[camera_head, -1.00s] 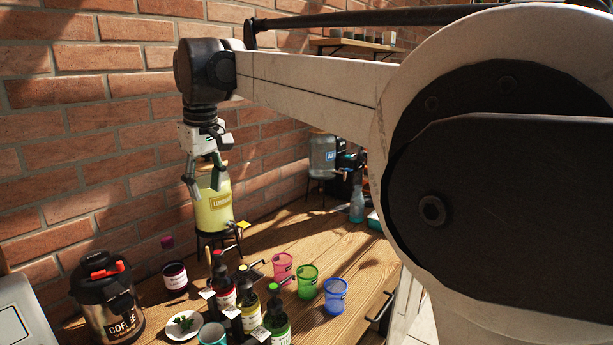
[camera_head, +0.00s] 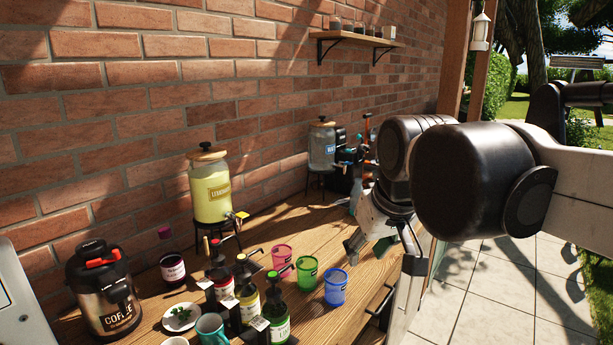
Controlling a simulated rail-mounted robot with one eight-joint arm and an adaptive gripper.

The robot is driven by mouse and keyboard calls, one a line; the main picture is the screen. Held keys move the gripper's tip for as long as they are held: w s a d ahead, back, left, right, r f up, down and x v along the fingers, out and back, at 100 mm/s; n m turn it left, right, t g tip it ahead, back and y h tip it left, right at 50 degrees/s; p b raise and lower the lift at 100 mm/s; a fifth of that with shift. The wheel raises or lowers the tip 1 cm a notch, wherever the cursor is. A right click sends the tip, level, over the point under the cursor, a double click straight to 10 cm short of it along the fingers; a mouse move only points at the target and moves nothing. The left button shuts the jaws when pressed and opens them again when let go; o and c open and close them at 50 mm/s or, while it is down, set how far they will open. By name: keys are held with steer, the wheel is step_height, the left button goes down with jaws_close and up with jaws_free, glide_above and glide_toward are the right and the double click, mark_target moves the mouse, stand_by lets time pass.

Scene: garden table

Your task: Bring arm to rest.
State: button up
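My gripper (camera_head: 370,245) hangs from my folded arm on the right of the view, over the right end of the wooden table. Its fingers point down and stand apart, with nothing between them. It is behind and to the right of the blue cup (camera_head: 336,288) and does not appear to touch it. My dark wrist and arm links hide part of the gripper's upper body.
On the table (camera_head: 275,325) stand a lemonade dispenser (camera_head: 212,195), a water dispenser (camera_head: 321,148), a coffee jug (camera_head: 104,300), several pump bottles, a pink cup (camera_head: 281,256) and a green cup (camera_head: 306,270). A shelf (camera_head: 360,38) is on the brick wall. Paved floor (camera_head: 500,290) is clear at right.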

steer(key=s+d+f+m+t+h+b, duration=0.1)
steer(key=s+d+f+m+t, duration=0.1)
steer(key=s+d+f, duration=0.7)
steer(key=s+f+m, duration=0.1)
steer(key=s+f, duration=0.2)
steer(key=f, duration=0.1)
steer(key=shift+d+f+m, duration=0.25)
steer(key=shift+m, duration=0.05)
